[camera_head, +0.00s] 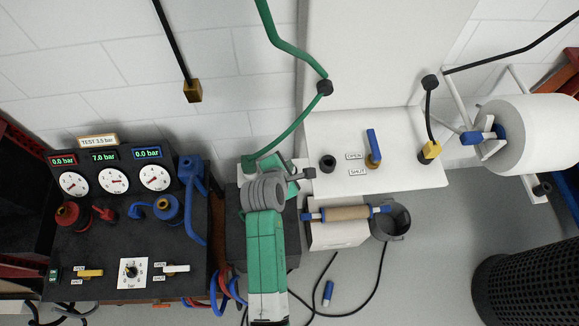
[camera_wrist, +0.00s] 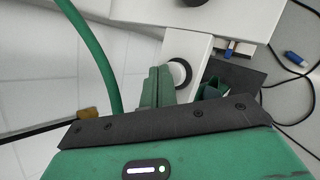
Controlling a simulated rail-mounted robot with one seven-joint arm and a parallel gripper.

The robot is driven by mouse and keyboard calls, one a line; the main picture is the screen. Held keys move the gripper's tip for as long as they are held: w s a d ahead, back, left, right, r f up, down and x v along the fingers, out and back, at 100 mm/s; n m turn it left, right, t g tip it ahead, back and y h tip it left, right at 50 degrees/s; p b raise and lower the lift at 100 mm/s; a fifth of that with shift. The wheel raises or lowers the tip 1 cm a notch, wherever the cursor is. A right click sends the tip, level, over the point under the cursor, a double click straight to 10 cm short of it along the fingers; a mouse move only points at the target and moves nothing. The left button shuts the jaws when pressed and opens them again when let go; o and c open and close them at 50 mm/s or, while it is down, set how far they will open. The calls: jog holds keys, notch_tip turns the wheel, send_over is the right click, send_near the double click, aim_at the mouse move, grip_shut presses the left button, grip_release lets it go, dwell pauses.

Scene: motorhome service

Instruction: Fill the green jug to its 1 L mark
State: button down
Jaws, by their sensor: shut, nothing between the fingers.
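In the head view my gripper (camera_head: 297,178) is partly hidden by my wrist. A dark green object (camera_wrist: 213,88), perhaps the jug, shows partly behind the gripper body in the wrist view; its mark and contents cannot be seen. A valve with a blue lever (camera_head: 374,145) stands on the white panel beside OPEN and SHUT labels; the lever points up in the picture.
A green hose (camera_head: 285,43) runs down the wall close to my gripper. A roller with blue ends (camera_head: 345,213) lies near a grey bucket (camera_head: 391,221). A gauge console (camera_head: 110,182) stands left. A black mesh bin (camera_head: 530,285) stands right. Cables cross the floor.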

jog(key=shift+f, duration=0.5)
dwell(0.6)
jog(key=shift+r, duration=0.1)
dwell(2.3)
jog(key=shift+r+p, duration=0.8)
jog(key=shift+p, duration=0.1)
notch_tip(320, 180, up, 5)
jog(key=p, duration=0.5)
jog(key=shift+r, duration=0.15)
